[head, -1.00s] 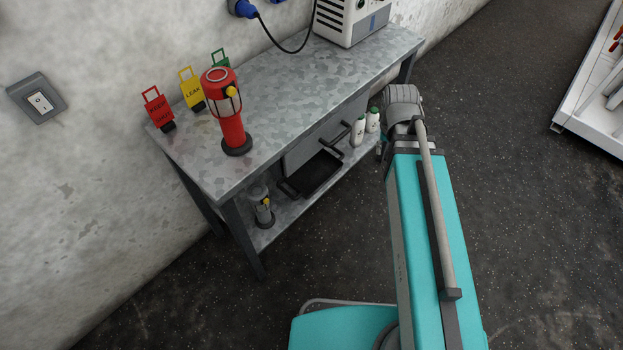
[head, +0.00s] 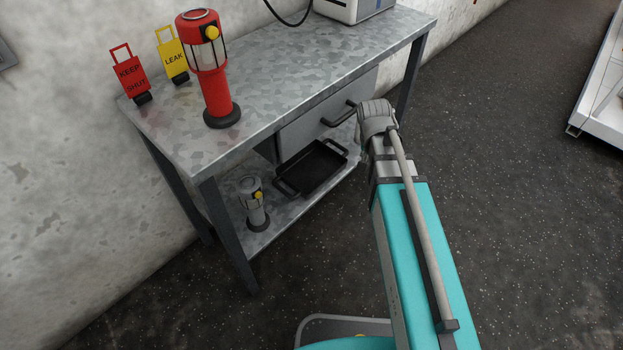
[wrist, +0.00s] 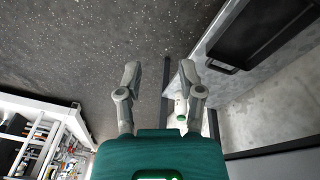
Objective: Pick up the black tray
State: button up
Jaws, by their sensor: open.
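The black tray (head: 312,168) lies flat on the lower shelf of the metal bench, with a raised handle at each end. In the wrist view the black tray (wrist: 262,38) shows at the upper right, partly cut off by the frame edge. My gripper (wrist: 160,78) is open and empty, its two fingers spread wide. It is apart from the tray, which lies to the right of the fingers in the wrist view. In the head view my gripper is hidden behind my arm.
The metal bench (head: 262,88) has a drawer (head: 325,118) above the shelf and a leg at the near corner. A grey lantern (head: 254,203) stands left of the tray. A red lantern (head: 215,85) stands on top. A white bottle (wrist: 182,105) shows near the right finger. Open floor lies right.

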jog(key=w+a+f+m+t+b, duration=0.1)
jog(key=w+a+f+b, duration=0.2)
jog(key=f+b, duration=0.6)
jog(key=w+a+f+m+b, duration=0.1)
jog(key=w+a+f+b, duration=0.2)
jog(key=f+b, duration=0.6)
jog(key=m+t+h+b, duration=0.1)
jog(key=m, duration=0.1)
send_over(329, 178)
jog(key=s+a, duration=0.2)
jog(key=shift+f, duration=0.8)
jog(key=shift+f, duration=0.1)
jog(key=shift+b+x, duration=1.1)
jog(key=shift+b, duration=0.15)
jog(key=shift+b+x, duration=2.35)
jog(key=shift+x, duration=0.25)
jog(key=shift+w+d, duration=0.15)
jog(key=shift+w, duration=0.05)
jog(key=shift+c, duration=0.2)
